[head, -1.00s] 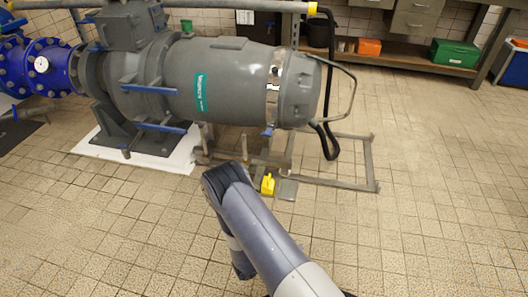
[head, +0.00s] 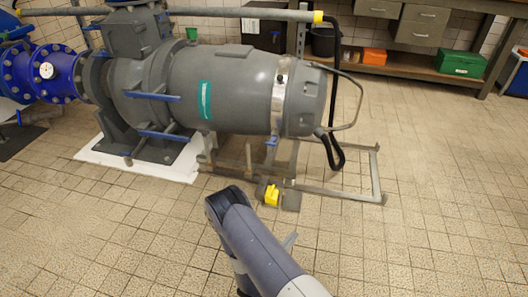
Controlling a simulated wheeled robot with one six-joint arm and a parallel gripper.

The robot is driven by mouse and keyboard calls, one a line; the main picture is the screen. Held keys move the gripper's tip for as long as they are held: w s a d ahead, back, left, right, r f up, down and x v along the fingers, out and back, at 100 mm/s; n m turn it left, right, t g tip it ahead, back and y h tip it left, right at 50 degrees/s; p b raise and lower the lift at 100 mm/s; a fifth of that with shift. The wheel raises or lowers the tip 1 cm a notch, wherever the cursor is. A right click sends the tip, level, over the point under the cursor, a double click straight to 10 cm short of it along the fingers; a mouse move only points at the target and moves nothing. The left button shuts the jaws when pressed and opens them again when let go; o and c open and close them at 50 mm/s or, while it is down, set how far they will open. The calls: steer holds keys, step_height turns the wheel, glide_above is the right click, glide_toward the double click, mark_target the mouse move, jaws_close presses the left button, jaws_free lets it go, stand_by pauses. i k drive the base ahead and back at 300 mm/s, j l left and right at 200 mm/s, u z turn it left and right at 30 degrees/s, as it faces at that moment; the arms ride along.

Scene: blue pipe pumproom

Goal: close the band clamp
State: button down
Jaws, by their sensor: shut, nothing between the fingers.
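The band clamp (head: 278,97) looks like a bright metal band around the right part of the large grey cylindrical housing (head: 235,92). A small blue piece (head: 272,140) shows at the lower end of the band. Whether the band's ends meet is too small to tell. My arm rises from the bottom of the head view, and its bent joint is in front of and below the housing. My gripper is not clearly visible; a thin grey sliver beside the arm could be part of it, but I cannot tell.
A grey floor frame (head: 345,194) extends right of the housing, with a yellow block (head: 271,195) near its front. A black hose (head: 333,150) hangs at the housing's end. A workbench (head: 400,68) stands behind. The tiled floor at right and front is clear.

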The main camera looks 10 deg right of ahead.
mark_target(272, 143)
steer(key=i+l+u, duration=0.9)
steer(key=l, duration=0.25)
steer(key=k, duration=0.1)
